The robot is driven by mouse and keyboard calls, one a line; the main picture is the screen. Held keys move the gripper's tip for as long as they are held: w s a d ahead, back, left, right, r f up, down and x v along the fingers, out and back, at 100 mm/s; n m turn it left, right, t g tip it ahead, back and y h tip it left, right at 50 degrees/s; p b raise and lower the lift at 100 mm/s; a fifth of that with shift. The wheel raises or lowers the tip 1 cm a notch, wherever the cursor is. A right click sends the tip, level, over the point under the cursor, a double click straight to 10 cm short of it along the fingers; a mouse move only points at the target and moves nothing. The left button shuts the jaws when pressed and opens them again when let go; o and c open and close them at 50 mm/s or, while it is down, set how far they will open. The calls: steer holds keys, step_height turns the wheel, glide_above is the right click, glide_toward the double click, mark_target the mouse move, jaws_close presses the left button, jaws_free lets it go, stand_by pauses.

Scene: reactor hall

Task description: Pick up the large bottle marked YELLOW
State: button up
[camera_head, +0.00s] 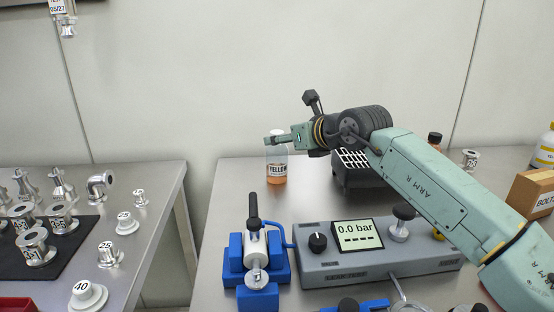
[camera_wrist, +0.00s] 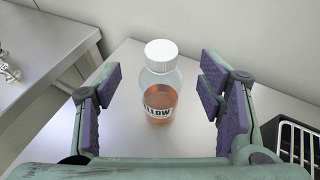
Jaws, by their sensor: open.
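The bottle marked YELLOW (camera_head: 277,168) stands upright on the steel table near its back left corner, partly hidden behind my gripper in the head view. In the wrist view the bottle (camera_wrist: 161,85) has a white ribbed cap, clear walls and orange liquid, with part of its label showing. My gripper (camera_head: 275,138) is at the height of the bottle's upper part in the head view. I cannot tell how far ahead of the fingertips the bottle stands.
A black rack (camera_head: 362,172) stands just right of the bottle. A blue clamp fixture (camera_head: 257,262) and a grey pressure unit (camera_head: 375,262) stand in front. A cardboard box (camera_head: 531,193) is at the right. A second table (camera_head: 160,185) with metal fittings is left, across a gap.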

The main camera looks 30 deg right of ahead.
mark_target(279, 134)
steer(key=p+x, duration=0.1)
steer(key=x, duration=0.3)
steer(key=shift+r+p, duration=0.1)
steer(key=shift+p, duration=0.3)
steer(key=shift+w+d+f, duration=0.1)
steer(key=shift+w+f, duration=0.2)
steer(key=shift+w, duration=0.1)
steer(key=shift+c, duration=0.6)
jaws_close()
